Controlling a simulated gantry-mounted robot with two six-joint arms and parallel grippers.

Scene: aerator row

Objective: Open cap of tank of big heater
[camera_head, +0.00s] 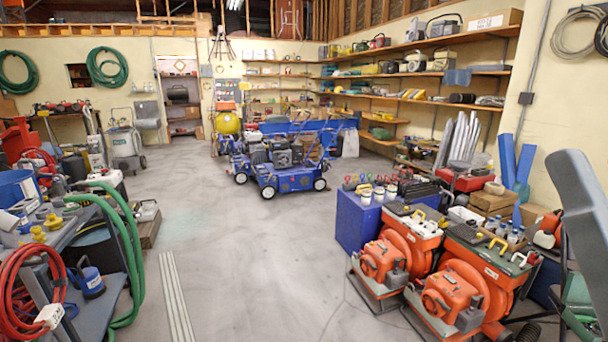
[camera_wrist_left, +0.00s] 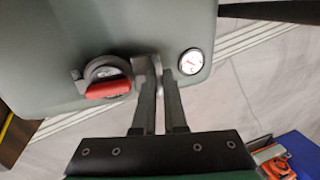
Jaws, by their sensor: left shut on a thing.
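In the left wrist view, a grey-green tank top (camera_wrist_left: 45,50) fills the upper left. It carries a round fitting with a red part (camera_wrist_left: 108,89) and a round white-faced gauge (camera_wrist_left: 190,62). My left gripper (camera_wrist_left: 159,75) is between these two, at the tank's near edge. My right gripper is in neither view.
In the head view, orange machines (camera_head: 384,258) and a blue box (camera_head: 356,222) stand at the right. A blue wheeled machine (camera_head: 290,178) is mid-room. A cluttered cart with red hose (camera_head: 18,290) is at the left. The floor (camera_head: 240,260) between is mostly clear.

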